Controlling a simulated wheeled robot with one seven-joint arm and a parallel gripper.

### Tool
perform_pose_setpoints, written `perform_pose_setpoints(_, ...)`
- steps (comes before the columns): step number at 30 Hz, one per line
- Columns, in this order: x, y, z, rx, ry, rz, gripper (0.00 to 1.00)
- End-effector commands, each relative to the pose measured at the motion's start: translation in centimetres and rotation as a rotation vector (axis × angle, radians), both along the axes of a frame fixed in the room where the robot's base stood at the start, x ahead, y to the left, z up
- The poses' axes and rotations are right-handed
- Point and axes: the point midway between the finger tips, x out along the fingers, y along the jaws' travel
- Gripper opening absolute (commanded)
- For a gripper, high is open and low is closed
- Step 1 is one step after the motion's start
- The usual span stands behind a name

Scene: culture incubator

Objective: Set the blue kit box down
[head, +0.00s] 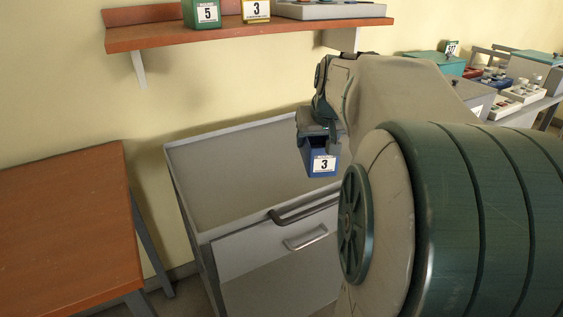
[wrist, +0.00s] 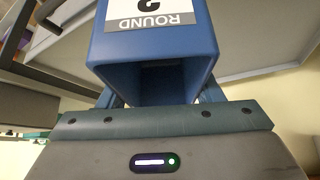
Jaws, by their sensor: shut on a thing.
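The fingertips are mostly hidden by the box and the gripper body.
The cart's top is bare, with a raised rim and a dark handle (head: 304,209). A wooden table (head: 65,220) at left is clear. A wall shelf (head: 250,32) above holds a green box 5 (head: 203,12) and a yellow box 3 (head: 256,10). A crowded bench stands at far right.

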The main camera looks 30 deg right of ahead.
Motion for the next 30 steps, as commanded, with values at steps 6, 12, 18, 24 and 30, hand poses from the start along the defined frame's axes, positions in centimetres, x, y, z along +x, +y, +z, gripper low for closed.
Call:
perform_pose_setpoints(6, 3.9, 2.4, -2.9, 0.0, 0.005, 0.006, 0.35)
perform_pose_setpoints(12, 7.6, 4.6, -5.5, 0.0, 0.003, 0.005, 0.35)
perform_pose_setpoints(18, 9.4, 5.6, -6.6, 0.0, 0.002, 0.002, 0.35)
perform_pose_setpoints(24, 9.6, 5.7, -8.3, 0.0, 0.002, 0.001, 0.35)
perform_pose_setpoints(30, 9.6, 5.7, -10.8, 0.0, 0.001, 0.002, 0.35)
